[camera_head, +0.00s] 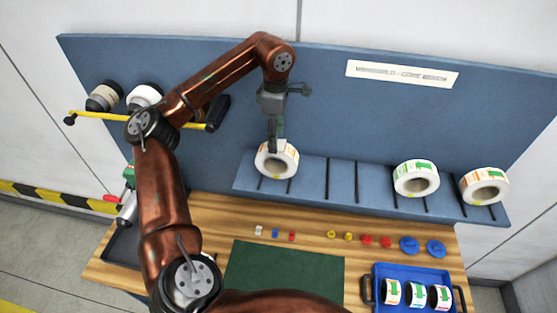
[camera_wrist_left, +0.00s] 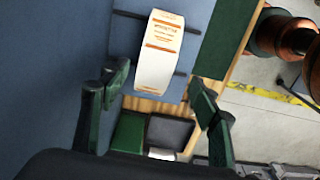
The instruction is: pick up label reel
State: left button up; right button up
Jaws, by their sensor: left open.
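A white label reel with orange print (camera_head: 277,162) stands on the blue slotted shelf (camera_head: 314,192), at its left end. My left gripper (camera_head: 275,143) is right above this reel, pointing down, and partly covers its top. In the left wrist view the reel (camera_wrist_left: 159,52) lies between and beyond the two open, dark green fingers (camera_wrist_left: 158,78). Clear gaps show on both sides of it there. Two more reels stand on the shelf to the right, one with green print (camera_head: 416,178) and one with orange print (camera_head: 484,187). My right gripper is not in view.
A blue crate (camera_head: 413,270) with three small reels stands at the front right of the wooden table (camera_head: 212,215). A green mat (camera_head: 283,272) and a row of small coloured parts lie beside it. A yellow bar (camera_head: 95,116) juts from the blue back panel (camera_head: 330,120).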

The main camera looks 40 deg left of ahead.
pick_arm(q)
jog(key=f, duration=0.1)
jog(key=f+p, duration=0.1)
jog(key=f, duration=0.2)
jog(key=shift+w+a+f+p, duration=0.1)
jog(key=shift+w+f+p, duration=0.1)
jog(key=shift+w+p, duration=0.2)
jog(key=shift+f, duration=0.4)
grip_shut()
